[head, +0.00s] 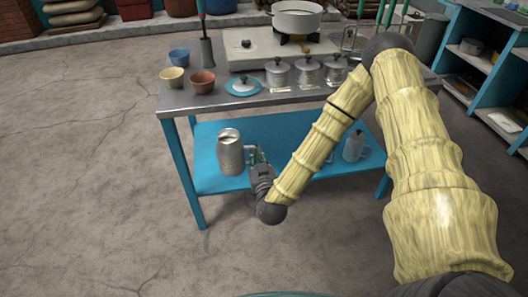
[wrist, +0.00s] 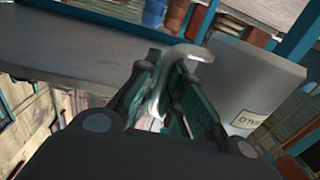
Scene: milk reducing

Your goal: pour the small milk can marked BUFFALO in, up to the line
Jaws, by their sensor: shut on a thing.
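My gripper (head: 253,155) is shut on the handle (wrist: 165,85) of a grey metal milk can (head: 230,153). The can hangs roughly upright, left of my gripper, in front of the blue lower shelf and below the tabletop. In the wrist view the can (wrist: 250,85) shows a pale label, upside down and partly cut off; its visible letters seem to end in "ALO". The can's inside is hidden. A white pot (head: 297,17) stands on the stove at the back of the table. No line shows in it.
The metal tabletop (head: 205,99) is above the can. Another grey can (head: 354,147) stands on the lower shelf (head: 290,132). The floor at left is clear.

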